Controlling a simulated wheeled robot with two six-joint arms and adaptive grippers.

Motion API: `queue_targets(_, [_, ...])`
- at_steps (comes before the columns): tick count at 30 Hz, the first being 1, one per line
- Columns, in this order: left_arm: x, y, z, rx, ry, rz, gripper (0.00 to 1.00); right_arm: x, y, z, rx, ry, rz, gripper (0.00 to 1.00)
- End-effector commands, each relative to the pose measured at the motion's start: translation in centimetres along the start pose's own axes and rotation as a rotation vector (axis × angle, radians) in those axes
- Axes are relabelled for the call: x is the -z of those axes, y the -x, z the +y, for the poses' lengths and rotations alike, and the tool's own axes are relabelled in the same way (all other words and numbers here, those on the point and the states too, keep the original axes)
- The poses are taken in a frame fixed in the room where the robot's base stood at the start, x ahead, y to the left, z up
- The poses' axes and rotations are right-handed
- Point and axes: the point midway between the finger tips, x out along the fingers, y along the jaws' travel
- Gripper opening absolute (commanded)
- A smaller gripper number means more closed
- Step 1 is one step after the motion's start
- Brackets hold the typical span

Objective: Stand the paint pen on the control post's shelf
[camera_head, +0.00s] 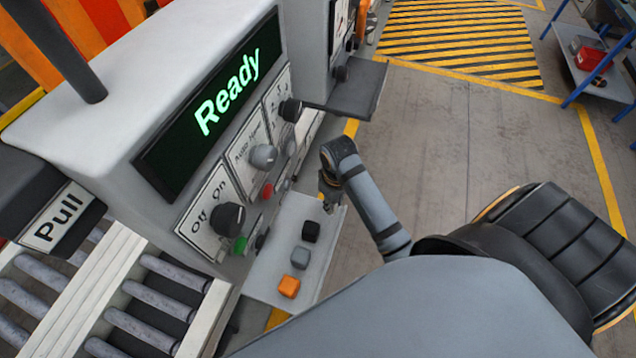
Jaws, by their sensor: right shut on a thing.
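The control post (140,75) is a pale grey cabinet at the left, with a lit "Ready" display, knobs and buttons. Its light grey shelf (268,282) juts out below the panel. My right gripper (327,198) is at the far end of this shelf, close to its outer edge, and points down. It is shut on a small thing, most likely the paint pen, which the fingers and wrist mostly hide. I cannot tell whether that thing touches the shelf. My left gripper is not in view.
On the shelf lie an orange block (289,286), a grey block (300,258) and a black block (311,231). A dark shelf (352,88) juts out beyond. A roller conveyor (150,300) is at lower left. Open floor (460,150) is at the right.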

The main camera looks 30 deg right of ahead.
Motion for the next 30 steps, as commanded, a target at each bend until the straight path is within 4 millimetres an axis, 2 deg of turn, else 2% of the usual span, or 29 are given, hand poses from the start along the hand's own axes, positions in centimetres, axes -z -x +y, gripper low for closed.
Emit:
queue_targets(1, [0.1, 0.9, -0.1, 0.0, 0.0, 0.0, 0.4, 1.4, 0.6, -0.9, 0.009, 0.001, 0.003, 0.0])
queue_targets(3, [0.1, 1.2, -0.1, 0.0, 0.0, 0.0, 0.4, 2.6, 0.5, -1.5, 0.006, 0.0, 0.0, 0.0])
queue_targets(7, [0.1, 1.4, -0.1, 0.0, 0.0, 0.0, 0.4, 3.8, 0.2, -2.0, 0.0, 0.002, 0.0, 0.0])
queue_targets(12, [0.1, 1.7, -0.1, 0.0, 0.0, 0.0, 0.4, 3.9, -0.3, -2.1, 0.0, 0.002, -0.004, 0.0])
queue_targets(19, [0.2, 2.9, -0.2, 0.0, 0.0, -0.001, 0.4, 3.9, -3.3, -2.0, -0.001, 0.002, -0.002, 0.0])
queue_targets(29, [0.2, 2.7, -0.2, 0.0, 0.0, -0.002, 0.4, 3.9, -3.8, -2.0, -0.001, 0.001, -0.001, 0.0])
queue_targets(30, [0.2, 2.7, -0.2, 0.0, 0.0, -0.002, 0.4, 3.9, -3.7, -2.0, -0.001, 0.001, 0.0, 0.32])
